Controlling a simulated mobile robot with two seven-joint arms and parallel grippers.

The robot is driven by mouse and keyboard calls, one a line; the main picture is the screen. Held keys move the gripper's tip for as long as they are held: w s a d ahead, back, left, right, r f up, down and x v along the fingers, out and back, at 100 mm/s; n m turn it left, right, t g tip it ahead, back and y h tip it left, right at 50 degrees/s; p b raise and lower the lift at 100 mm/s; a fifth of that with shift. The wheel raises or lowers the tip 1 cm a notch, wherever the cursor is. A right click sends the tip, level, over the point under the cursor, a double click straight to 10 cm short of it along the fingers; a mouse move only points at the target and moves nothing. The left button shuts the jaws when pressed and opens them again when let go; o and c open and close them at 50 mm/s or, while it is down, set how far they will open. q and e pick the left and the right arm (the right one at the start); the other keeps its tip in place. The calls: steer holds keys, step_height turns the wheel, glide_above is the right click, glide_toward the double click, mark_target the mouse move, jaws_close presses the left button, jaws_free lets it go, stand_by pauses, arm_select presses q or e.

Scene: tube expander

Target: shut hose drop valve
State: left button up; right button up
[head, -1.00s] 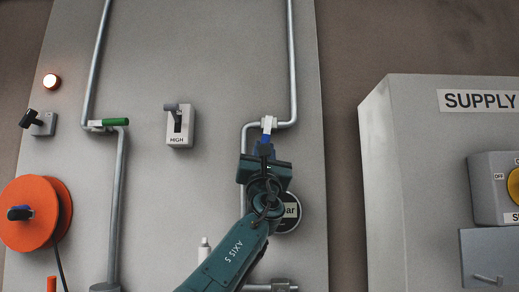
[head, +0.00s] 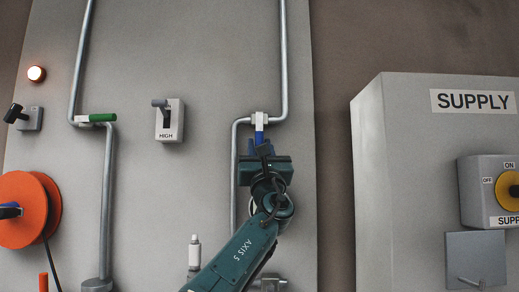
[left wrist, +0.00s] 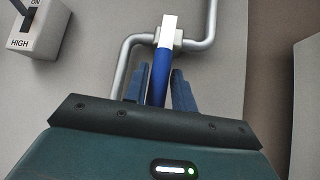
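A valve with a white body (head: 259,120) and a blue lever (head: 259,136) sits on the right-hand pipe, where the pipe jogs sideways. Its lever hangs downward. The blue lever also shows in the left wrist view (left wrist: 160,78). My left gripper (head: 258,149) is just below the valve, with its blue fingers on either side of the lever. In the left wrist view the gripper (left wrist: 160,84) looks open, with narrow gaps beside the lever. A second valve, with a green lever (head: 102,117) lying sideways, is on the left pipe. My right gripper is not in view.
A switch marked HIGH (head: 170,122) sits between the pipes. An orange reel (head: 24,222), a small black-handled switch (head: 28,118) and a lit lamp (head: 36,74) are at left. A grey SUPPLY cabinet (head: 400,150) stands out at right. A gauge is hidden behind my arm.

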arm_select(q)
steer(key=shift+o, duration=1.4)
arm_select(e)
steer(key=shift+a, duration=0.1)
arm_select(q)
steer(key=shift+s+d+f+b, duration=0.1)
steer(key=shift+s+f+b, duration=0.15)
steer(key=shift+f+b, duration=0.45)
steer(key=b+v, duration=0.7)
steer(key=v, duration=0.4)
steer(key=shift+s, duration=0.55)
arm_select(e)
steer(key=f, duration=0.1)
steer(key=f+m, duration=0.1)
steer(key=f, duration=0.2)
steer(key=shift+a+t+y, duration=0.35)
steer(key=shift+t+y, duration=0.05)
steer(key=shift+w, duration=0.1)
